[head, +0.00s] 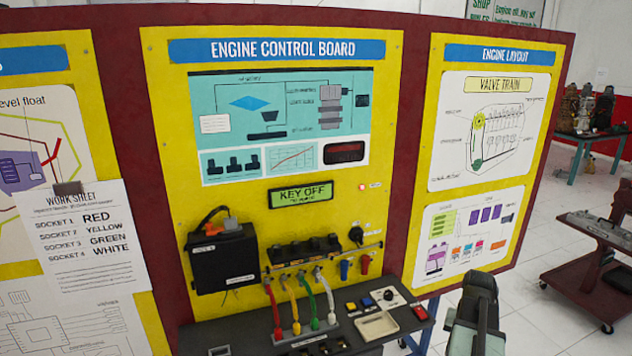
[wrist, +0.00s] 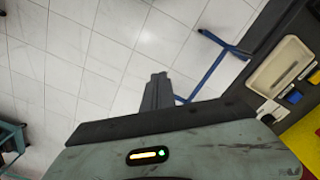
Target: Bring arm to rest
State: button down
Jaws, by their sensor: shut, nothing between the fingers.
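My gripper (wrist: 158,80) shows in the wrist view as two dark grey fingers close together with nothing between them, over the white tiled floor. In the head view, part of my arm stands at the lower right, in front of the board's right side and right of the ledge. The engine control board (head: 420,60) faces me with a display reading KEY OFF (head: 302,194). Red (head: 274,308), yellow (head: 291,303), green (head: 308,303) and white (head: 327,302) leads hang in a row below the dark coil block.
The ledge (head: 425,322) carries buttons, a knob and a beige tray (head: 377,326); the tray also shows in the wrist view (wrist: 278,64). A blue stand leg (wrist: 212,70) is near my fingers. A red wheeled cart (head: 590,270) stands right. Open floor (head: 540,300) lies between.

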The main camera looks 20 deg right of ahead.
jog(key=w+a+f+n+b, duration=0.1)
jog(key=w+a+n, duration=0.2)
jog(key=w+a, duration=0.6)
jog(key=w+a+f+n+b, duration=0.15)
jog(key=w+a, duration=0.25)
jog(key=a, duration=0.9)
jog(key=a+n, duration=0.5)
jog(key=a, duration=1.7)
jog(key=shift+w, duration=0.45)
jog(key=shift+d+f+n, duration=0.1)
jog(key=shift+d+n, duration=0.1)
jog(key=shift+n, duration=0.05)
